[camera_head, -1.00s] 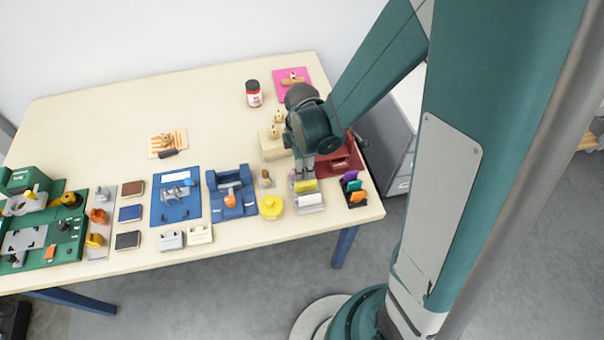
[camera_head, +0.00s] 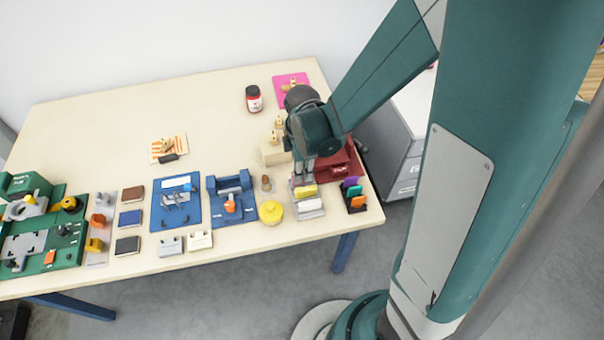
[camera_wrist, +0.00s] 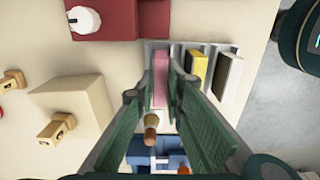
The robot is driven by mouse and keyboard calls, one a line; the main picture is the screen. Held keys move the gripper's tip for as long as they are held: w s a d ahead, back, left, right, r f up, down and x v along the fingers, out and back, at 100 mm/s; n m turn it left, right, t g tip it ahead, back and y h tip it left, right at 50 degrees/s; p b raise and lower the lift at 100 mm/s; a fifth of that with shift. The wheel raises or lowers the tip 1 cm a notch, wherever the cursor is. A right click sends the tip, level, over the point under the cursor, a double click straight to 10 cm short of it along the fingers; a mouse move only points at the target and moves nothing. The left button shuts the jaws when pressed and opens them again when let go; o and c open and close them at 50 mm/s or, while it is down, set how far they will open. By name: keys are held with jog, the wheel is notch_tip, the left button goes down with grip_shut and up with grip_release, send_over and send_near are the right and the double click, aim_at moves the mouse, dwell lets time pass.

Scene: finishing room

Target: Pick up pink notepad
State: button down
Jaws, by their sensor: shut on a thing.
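The pink notepad (camera_wrist: 161,78) stands on edge in the leftmost slot of a grey rack (camera_wrist: 197,44) in the wrist view. My gripper (camera_wrist: 160,90) is around it, with one green finger on each side, shut on it. A yellow notepad (camera_wrist: 196,68) and a white notepad (camera_wrist: 229,78) stand in the slots to its right. In the head view my gripper (camera_head: 303,176) points down at the back of the rack (camera_head: 311,216). The yellow notepad (camera_head: 305,192) shows there, but the pink one cannot be made out behind the fingers.
A red box (camera_head: 336,166) and a holder with coloured cards (camera_head: 354,194) are right of the rack. A wooden block (camera_head: 273,153) stands behind left. A brown-handled tool (camera_head: 266,183) and yellow pot (camera_head: 270,212) stand left. The table's back middle is clear.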

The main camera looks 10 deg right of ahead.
jog(key=shift+r+p, duration=0.55)
jog(key=shift+r, duration=3.8)
